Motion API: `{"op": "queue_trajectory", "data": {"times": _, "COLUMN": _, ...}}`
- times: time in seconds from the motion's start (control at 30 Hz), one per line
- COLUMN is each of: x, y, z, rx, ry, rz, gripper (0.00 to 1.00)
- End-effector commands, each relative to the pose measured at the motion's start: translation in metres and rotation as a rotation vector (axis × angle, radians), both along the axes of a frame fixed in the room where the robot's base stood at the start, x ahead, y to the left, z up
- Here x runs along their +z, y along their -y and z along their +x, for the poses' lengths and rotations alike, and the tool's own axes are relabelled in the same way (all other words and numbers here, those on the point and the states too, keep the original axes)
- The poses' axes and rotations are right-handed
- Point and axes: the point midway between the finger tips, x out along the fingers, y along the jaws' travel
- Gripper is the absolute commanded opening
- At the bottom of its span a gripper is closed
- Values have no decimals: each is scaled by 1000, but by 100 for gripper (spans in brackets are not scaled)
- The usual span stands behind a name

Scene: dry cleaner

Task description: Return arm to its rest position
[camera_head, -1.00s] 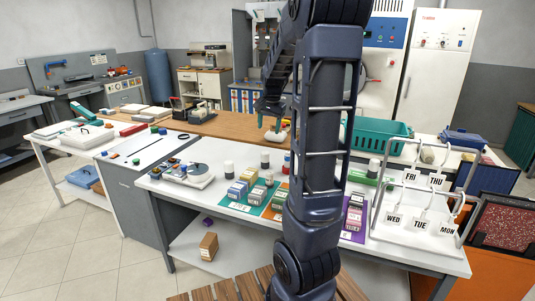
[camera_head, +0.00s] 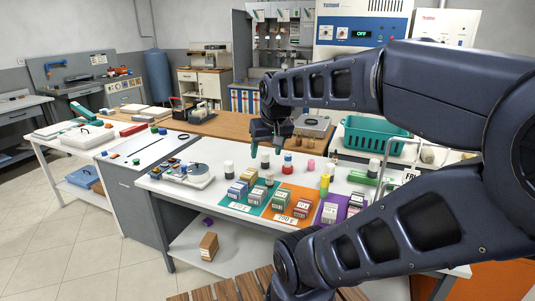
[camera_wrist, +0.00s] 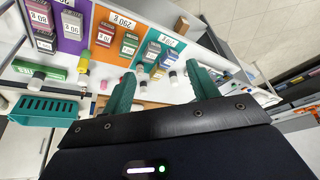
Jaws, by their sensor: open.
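My gripper (camera_head: 269,151) hangs above the far side of the white table (camera_head: 220,200), behind the coloured mats. In the wrist view my gripper (camera_wrist: 165,92) shows two green fingers spread wide apart, with nothing between them in its grasp. My dark arm is folded out to the right in the head view and covers the right part of the table.
Small labelled boxes stand on a teal mat (camera_head: 230,205), an orange mat (camera_head: 275,217) and a purple mat (camera_head: 322,217). Bottles stand behind them. A teal basket (camera_head: 375,138) is behind on the right. My arm hides most of the weekday rack.

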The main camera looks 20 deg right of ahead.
Motion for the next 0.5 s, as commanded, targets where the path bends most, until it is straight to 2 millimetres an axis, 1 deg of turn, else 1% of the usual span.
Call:
{"op": "queue_trajectory", "data": {"times": 0.03, "x": -2, "y": -2, "z": -7, "rx": 16, "ry": 7, "rz": -11, "gripper": 59}}
{"op": "queue_trajectory", "data": {"times": 0.17, "x": -5, "y": -4, "z": -16, "rx": 42, "ry": 12, "rz": -30, "gripper": 59}}
{"op": "queue_trajectory", "data": {"times": 0.5, "x": -6, "y": -5, "z": -17, "rx": 47, "ry": 13, "rz": -32, "gripper": 59}}
